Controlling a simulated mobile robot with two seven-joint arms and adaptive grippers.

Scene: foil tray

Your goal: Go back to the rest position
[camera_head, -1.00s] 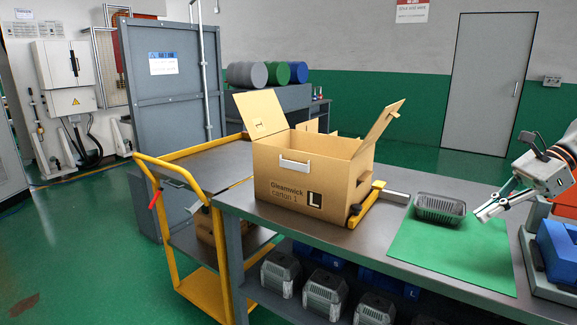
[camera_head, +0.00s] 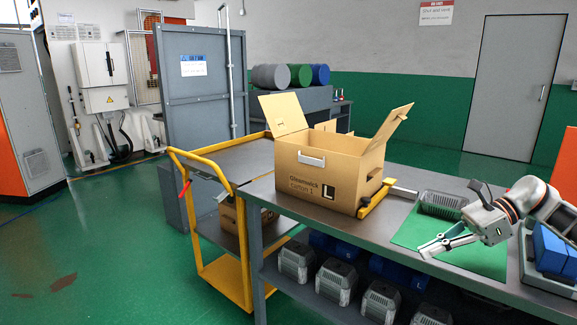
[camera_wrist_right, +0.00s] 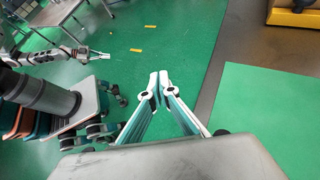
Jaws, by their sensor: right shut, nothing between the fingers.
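The mat also shows in the right wrist view (camera_wrist_right: 268,110). My left gripper is outside the head view; what looks like it (camera_wrist_right: 103,55) is small in the right wrist view, its jaws unclear.
An open carton (camera_head: 330,180) stands on the grey bench (camera_head: 300,218), left of the mat. Blue bins (camera_head: 553,250) stand at the right end.

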